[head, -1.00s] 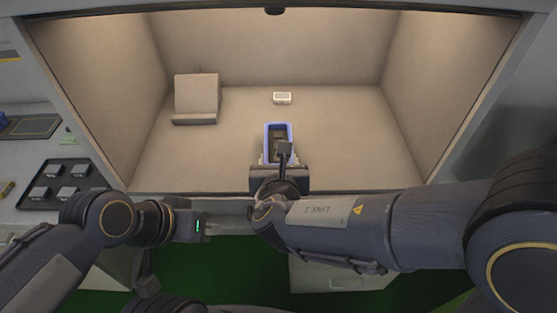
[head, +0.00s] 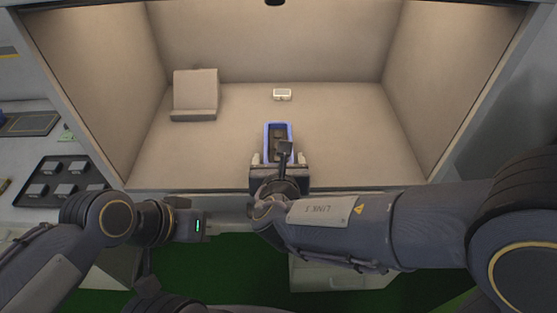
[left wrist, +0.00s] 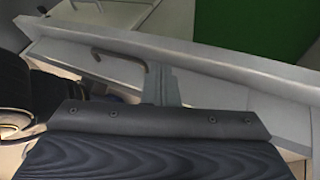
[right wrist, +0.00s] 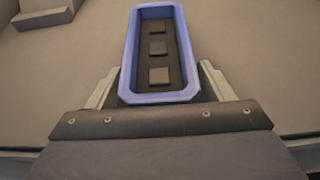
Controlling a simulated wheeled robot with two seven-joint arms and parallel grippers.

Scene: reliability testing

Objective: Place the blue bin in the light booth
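The blue bin (head: 267,142) is inside the light booth (head: 230,150), near the front edge of its floor. It looks upright and holds several dark square pieces in a row on a dark insert, seen in the right wrist view (right wrist: 147,96). My right gripper (right wrist: 160,75) is open, with one finger on each side of the bin's near end and a narrow gap to each wall. Whether the bin's underside rests fully on the floor is hidden. My left gripper (head: 207,227) is shut and empty in front of the booth, its fingers together in the left wrist view (left wrist: 162,85).
A beige angled stand (head: 195,95) is at the booth's back left, and a small white box (head: 282,94) lies behind the bin. The floor right of the bin is clear. A dark tray of grey blocks (head: 45,190) is on the left counter.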

